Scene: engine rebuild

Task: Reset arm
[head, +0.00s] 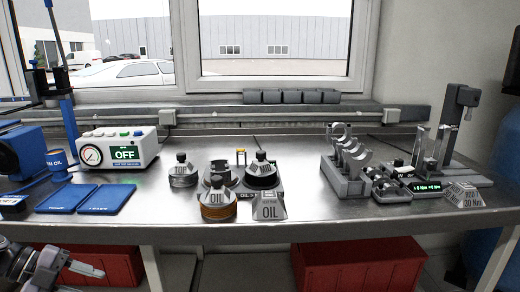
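My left gripper (84,269) is at the bottom left corner, low in front of the workbench (250,212) and below its top. Only part of the gripper and its wrist show, with one pale finger pointing right. I cannot tell whether it is open or shut, and I see nothing held in it. My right gripper is not in view.
Oil cans (217,205), a gauge box reading OFF (118,147), blue mats (104,199), a grey stand with rings (346,172) and a small display unit (428,187) stand on the bench. Red bins (358,265) sit underneath. The bench front edge is clear.

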